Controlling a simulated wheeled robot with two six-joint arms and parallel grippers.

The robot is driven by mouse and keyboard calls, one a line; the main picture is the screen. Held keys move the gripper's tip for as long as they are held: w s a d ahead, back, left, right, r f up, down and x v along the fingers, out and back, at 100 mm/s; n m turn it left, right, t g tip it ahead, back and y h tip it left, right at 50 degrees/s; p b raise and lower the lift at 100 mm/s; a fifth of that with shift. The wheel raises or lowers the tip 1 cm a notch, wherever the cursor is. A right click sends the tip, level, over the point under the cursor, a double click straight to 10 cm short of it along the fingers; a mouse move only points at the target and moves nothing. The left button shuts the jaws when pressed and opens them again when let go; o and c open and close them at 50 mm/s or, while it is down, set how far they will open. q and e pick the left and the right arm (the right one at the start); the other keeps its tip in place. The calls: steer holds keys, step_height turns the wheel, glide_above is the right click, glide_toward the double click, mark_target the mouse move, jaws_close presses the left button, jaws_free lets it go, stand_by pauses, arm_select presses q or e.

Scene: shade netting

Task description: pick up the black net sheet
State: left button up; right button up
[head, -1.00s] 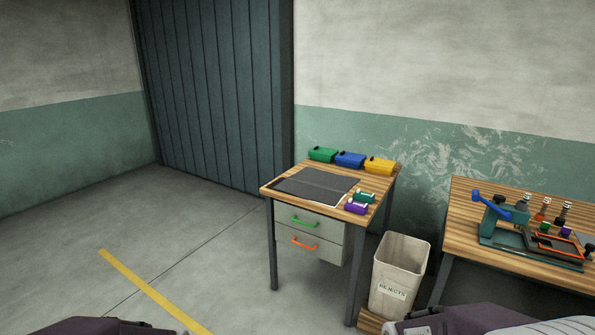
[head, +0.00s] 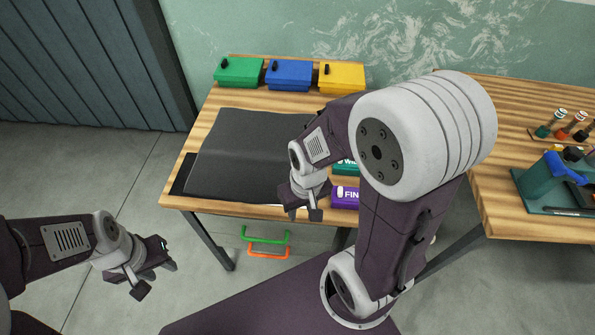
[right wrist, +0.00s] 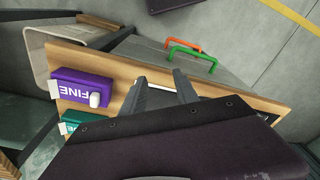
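The black net sheet (head: 245,150) lies flat on the wooden table, a little lighter than a black strip (head: 181,174) that shows at its left edge. Its right part is partly hidden by my right arm. My right gripper (head: 304,214) is open and empty at the table's front edge, by the sheet's front right corner. In the right wrist view its open fingers (right wrist: 158,93) point towards the table's front edge; I cannot make out the sheet there. My left gripper (head: 154,278) is open and empty, in front and left of the table, apart from the sheet.
Green (head: 238,72), blue (head: 289,75) and yellow (head: 341,77) boxes line the table's back. A purple FINE box (head: 345,198) and a teal box (head: 346,168) sit right of the sheet. A second table (head: 510,200) stands right.

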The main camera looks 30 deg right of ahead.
steer(key=o, duration=0.5)
steer(key=shift+w+d+r+p, duration=0.15)
steer(key=shift+w+r+p, duration=0.1)
steer(key=shift+r+p, duration=0.1)
steer(key=o, duration=0.3)
steer(key=r+p, duration=0.2)
steer(key=p, duration=0.1)
steer(key=shift+w+d, duration=0.2)
steer(key=shift+d, duration=0.15)
steer(key=w+d+r+n+g+p, duration=0.1)
steer(key=w+d+n+p, duration=0.3)
steer(key=p, duration=0.7)
steer(key=shift+m, duration=0.5)
steer(key=f+b, duration=0.5)
steer(key=f, duration=0.1)
steer(key=f+b, duration=0.2)
steer(key=b, duration=0.1)
steer(key=shift+w+d+f+b, duration=0.25)
steer(key=shift+w+f+b, duration=0.05)
steer(key=shift+w+f, duration=0.1)
steer(key=shift+f+b, duration=0.4)
steer(key=shift+f, duration=0.2)
steer(key=shift+r, duration=0.1)
steer(key=shift+c, duration=0.4)
